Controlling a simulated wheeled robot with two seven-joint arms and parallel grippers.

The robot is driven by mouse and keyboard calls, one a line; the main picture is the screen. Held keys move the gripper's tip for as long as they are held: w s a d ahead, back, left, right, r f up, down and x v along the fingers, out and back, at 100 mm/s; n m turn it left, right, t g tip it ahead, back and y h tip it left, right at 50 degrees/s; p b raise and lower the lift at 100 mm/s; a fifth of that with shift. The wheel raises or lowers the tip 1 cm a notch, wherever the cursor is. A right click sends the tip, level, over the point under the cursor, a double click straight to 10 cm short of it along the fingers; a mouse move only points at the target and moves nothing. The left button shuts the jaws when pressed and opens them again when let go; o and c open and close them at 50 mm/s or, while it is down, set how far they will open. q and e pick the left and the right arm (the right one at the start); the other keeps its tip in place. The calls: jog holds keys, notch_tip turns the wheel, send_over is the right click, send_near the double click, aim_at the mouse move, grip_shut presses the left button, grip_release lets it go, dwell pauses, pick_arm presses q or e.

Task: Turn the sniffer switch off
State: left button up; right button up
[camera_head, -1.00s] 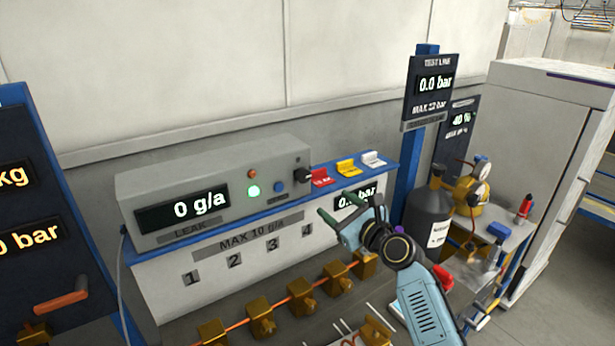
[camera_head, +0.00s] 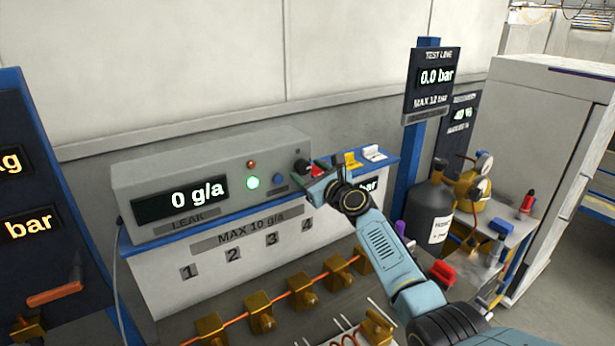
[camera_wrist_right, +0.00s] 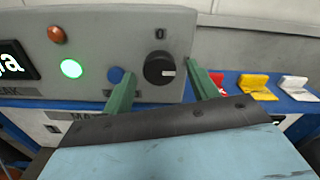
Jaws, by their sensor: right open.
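The sniffer unit (camera_head: 215,183) is a grey box with a display reading 0 g/a. Its round black switch (camera_wrist_right: 159,69) is on the right of the front panel, with a white mark pointing right and a 0 above it. In the head view the switch (camera_head: 302,167) is partly covered by my right gripper (camera_head: 302,180). In the wrist view my right gripper (camera_wrist_right: 162,88) is open, one green finger on each side of the switch. Contact with the knob cannot be told. The green lamp (camera_wrist_right: 71,68) is lit. My left gripper is not in view.
Red, yellow (camera_head: 352,160) and white (camera_head: 374,153) tags stand on the blue ledge just right of the unit. A blue button (camera_wrist_right: 115,75) is close to the left finger. Brass fittings (camera_head: 303,291) line the bench below. A dark bottle (camera_head: 428,215) stands to the right.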

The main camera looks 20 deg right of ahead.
jog(key=shift+w+a, duration=0.15)
jog(key=shift+w, duration=0.35)
jog(key=shift+c, duration=0.5)
jog(key=c, duration=0.9)
